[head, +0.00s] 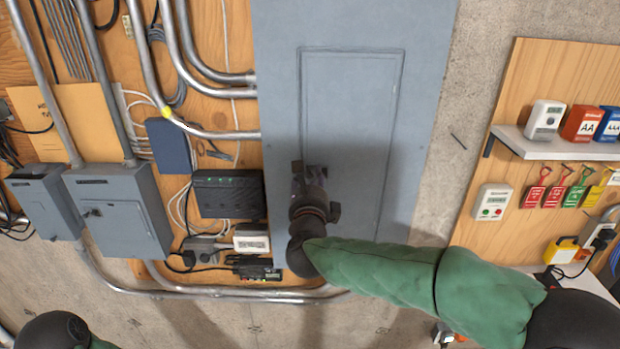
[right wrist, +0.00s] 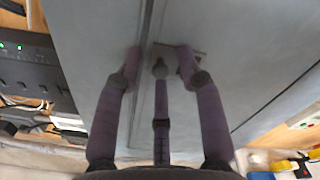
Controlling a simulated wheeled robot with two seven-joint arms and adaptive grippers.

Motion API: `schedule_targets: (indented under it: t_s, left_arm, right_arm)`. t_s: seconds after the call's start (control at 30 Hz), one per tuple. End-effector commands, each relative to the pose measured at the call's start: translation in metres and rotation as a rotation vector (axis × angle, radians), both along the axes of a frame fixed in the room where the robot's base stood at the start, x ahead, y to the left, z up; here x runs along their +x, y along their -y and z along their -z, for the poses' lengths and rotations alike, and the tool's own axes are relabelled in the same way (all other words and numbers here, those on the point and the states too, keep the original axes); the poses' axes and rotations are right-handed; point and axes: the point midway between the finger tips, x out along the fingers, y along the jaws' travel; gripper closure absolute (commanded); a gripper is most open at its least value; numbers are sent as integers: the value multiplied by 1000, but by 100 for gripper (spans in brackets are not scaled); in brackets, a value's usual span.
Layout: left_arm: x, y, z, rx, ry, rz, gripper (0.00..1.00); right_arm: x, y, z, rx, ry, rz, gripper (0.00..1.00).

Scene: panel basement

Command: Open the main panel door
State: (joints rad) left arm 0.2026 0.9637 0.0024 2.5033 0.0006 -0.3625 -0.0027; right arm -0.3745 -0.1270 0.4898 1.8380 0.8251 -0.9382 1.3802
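The main panel (head: 270,30) is a tall grey metal cabinet on the wall in the head view. Its inset door (head: 352,90) lies flush in the frame, closed. My right gripper (head: 310,172) is at the door's left edge, and my arm hides part of the door. In the right wrist view, the purple fingers of the right gripper (right wrist: 158,62) are spread apart, their tips near the door seam and close to the surface. A small latch-like plate (right wrist: 185,49) shows behind the tips, partly hidden. I cannot tell whether they touch it. My left gripper is out of view.
Left of the panel are a black box (head: 228,195) with green lights, a grey switch box (head: 118,212), conduits and cables. At right, a wooden board (head: 530,85) carries a shelf (head: 555,148) and hanging tags. Bare concrete wall lies between panel and board.

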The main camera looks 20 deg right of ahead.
Motion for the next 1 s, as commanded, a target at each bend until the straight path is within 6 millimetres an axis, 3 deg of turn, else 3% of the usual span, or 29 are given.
schedule_targets:
  t_s: [0.2,0.33,0.37,0.73,1.0]
  left_arm:
    - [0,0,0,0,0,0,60]
    - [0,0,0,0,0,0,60]
    - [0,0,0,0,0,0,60]
    - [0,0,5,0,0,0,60]
    - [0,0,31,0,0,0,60]
  right_arm:
    - [0,0,0,0,0,0,61]
    - [0,0,0,0,0,0,98]
    - [0,0,0,0,0,0,100]
    - [-3,0,0,0,2,-12,100]
    - [-19,1,3,2,5,-93,100]
